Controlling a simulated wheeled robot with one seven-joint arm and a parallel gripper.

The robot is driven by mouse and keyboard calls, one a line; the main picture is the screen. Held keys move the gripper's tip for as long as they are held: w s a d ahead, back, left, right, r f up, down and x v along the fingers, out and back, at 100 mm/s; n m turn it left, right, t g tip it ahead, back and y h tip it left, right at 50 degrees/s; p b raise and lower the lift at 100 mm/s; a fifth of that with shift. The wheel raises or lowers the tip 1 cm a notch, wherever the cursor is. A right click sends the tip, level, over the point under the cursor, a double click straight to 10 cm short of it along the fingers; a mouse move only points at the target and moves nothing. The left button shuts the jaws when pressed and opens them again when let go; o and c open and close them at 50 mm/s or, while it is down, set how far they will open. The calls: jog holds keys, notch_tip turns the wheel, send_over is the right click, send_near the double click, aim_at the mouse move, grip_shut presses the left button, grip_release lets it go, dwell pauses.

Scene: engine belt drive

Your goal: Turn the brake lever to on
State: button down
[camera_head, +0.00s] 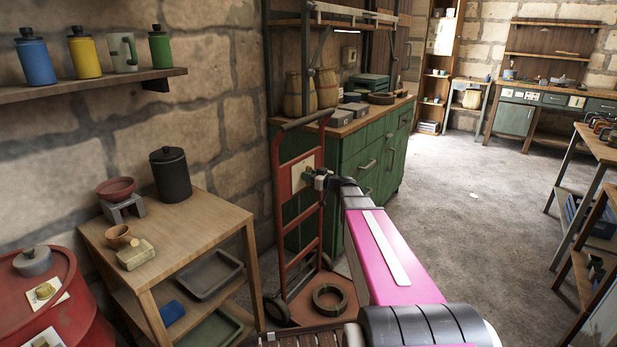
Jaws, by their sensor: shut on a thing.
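My gripper (311,177) is at the right side of this plate, reaching in from the right. It is shut on a small part there, which I take to be the brake lever. The lever is mostly hidden by the fingers and too small to make out, so its angle cannot be told.
A wooden side table (190,225) with a dark canister (170,174) stands left of the hand truck, beside a red drum (62,300). The green cabinet (375,165) is close behind my gripper. Open floor (465,220) lies to the right.

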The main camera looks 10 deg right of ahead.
jog(key=shift+m, duration=0.3)
jog(key=m, duration=0.8)
jog(key=shift+w+d, duration=0.1)
jog(key=m, duration=0.5)
jog(key=shift+f, duration=0.1)
jog(key=m, duration=0.4)
jog(key=shift+f, duration=0.1)
jog(key=c, duration=1)
grip_release()
jog(key=shift+d, duration=0.1)
